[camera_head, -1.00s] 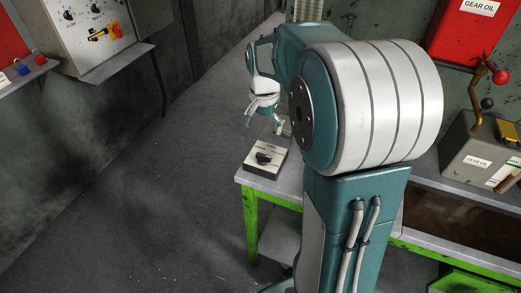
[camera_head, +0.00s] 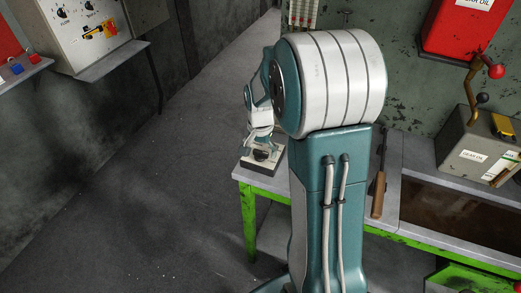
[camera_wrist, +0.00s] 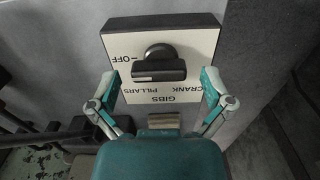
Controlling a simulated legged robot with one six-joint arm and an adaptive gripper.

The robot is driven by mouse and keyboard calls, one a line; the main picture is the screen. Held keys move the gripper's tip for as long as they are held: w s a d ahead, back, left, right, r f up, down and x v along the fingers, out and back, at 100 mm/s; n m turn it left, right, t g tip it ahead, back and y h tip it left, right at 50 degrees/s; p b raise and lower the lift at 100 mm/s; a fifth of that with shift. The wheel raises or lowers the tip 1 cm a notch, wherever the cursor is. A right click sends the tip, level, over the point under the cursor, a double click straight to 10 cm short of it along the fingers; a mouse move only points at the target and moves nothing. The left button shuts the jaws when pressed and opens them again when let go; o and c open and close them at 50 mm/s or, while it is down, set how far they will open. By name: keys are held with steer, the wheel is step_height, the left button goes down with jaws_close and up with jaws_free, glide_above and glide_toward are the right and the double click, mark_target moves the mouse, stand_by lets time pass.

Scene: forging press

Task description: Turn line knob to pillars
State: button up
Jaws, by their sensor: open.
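The line knob (camera_wrist: 160,64) is a black bar-shaped knob on a pale label plate (camera_wrist: 118,45) on a dark-edged box. Its bar lies crosswise in the wrist view. The labels OFF, PILLARS, CRANK and GIBS read upside down there. The knob box (camera_head: 259,165) sits at the near left corner of the bench in the head view, partly covered by my gripper (camera_head: 260,145). In the wrist view my gripper (camera_wrist: 161,84) is open, with one finger on each side of the plate's lower part. The knob lies just ahead between them, and nothing is held.
The grey bench (camera_head: 272,183) has green legs. A brown-handled tool (camera_head: 379,190) lies on it right of my arm. A grey box (camera_head: 470,150) with a lever stands farther right. A control panel (camera_head: 85,30) hangs on the left wall. The floor on the left is clear.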

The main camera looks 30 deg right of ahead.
steer(key=c, duration=1.1)
steer(key=shift+n, duration=0.4)
steer(key=n, duration=0.3)
steer(key=shift+n, duration=2.5)
